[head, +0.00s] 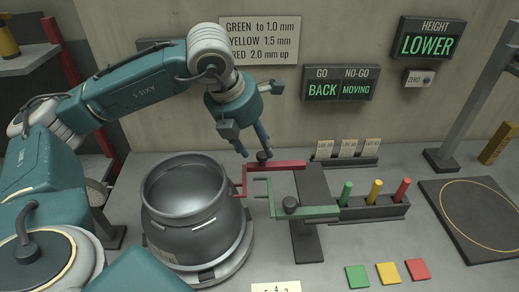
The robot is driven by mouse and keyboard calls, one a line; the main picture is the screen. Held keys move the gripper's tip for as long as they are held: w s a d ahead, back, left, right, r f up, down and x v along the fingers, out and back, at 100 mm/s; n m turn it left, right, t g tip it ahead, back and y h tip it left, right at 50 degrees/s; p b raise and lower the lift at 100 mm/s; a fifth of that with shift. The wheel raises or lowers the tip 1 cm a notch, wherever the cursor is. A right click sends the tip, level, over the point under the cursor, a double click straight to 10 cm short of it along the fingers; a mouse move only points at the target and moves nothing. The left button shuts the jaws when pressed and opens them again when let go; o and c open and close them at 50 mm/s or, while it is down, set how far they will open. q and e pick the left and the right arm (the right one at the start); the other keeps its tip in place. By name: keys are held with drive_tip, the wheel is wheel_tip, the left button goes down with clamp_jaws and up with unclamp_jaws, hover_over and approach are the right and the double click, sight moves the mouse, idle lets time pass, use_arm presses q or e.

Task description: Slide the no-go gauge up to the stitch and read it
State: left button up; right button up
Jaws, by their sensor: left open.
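The red gauge (283,166), a forked bar with a dark knob (263,157), lies on a dark rail (308,240). Its fork end is close to the right side of the grey metal cylinder (185,215); I cannot tell whether they touch. My left gripper (256,152) is open, pointing down, with its fingertips at the red gauge's knob; contact is unclear. The green gauge (312,212), with its own knob (290,203), lies nearer the front, its fork also towards the cylinder. The stitch cannot be made out. The gauge display (340,83) reads GO BACK and NO-GO MOVING. My right gripper is out of view.
A dark holder (372,209) carries green, yellow and red pegs. Green, yellow and red tiles (387,273) lie in front. A sign (259,39) gives millimetre limits; the height display (428,38) reads LOWER. A dark mat (480,215) with a yellow ring lies at right.

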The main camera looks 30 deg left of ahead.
use_arm(q)
drive_tip(key=v, duration=0.8)
idle(0.4)
